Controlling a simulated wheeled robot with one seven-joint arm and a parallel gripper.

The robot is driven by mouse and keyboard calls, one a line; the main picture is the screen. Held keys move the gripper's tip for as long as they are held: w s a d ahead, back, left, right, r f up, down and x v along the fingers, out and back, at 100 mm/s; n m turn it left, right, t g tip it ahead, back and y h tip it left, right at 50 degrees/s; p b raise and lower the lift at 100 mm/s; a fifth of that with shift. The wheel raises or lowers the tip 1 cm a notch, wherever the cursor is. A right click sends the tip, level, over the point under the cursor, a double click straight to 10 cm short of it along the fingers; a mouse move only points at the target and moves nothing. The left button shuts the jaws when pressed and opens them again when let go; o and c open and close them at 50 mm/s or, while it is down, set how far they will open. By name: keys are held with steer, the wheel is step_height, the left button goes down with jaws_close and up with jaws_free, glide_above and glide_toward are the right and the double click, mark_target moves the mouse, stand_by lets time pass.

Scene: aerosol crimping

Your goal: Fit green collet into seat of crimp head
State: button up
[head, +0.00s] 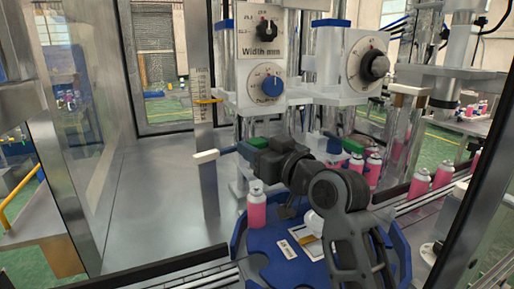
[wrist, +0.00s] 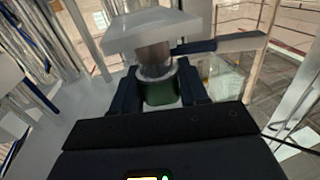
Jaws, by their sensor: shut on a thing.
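The green collet (wrist: 160,91) is held between the two dark fingers of my gripper (wrist: 160,86) in the wrist view. The crimp head (wrist: 153,56), a metal cylinder under a pale plate, is directly above it. The collet's top meets or nearly meets the cylinder's lower rim; I cannot tell whether it is inside the seat. In the head view my gripper (head: 243,150) is below the left column, and my arm hides much of that area. A green patch shows beside the gripper there, but I cannot tell if it is the collet.
A pink can (head: 257,207) stands on the blue round table (head: 262,262) below my gripper. Several pink cans stand to the right. A lever with a white end (head: 205,157) sticks out left of the gripper. The metal deck (head: 150,195) at left is clear.

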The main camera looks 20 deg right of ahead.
steer(key=shift+f, duration=0.35)
steer(key=o, duration=1.2)
steer(key=shift+f, duration=0.1)
steer(key=b+v, duration=0.2)
steer(key=v, duration=0.6)
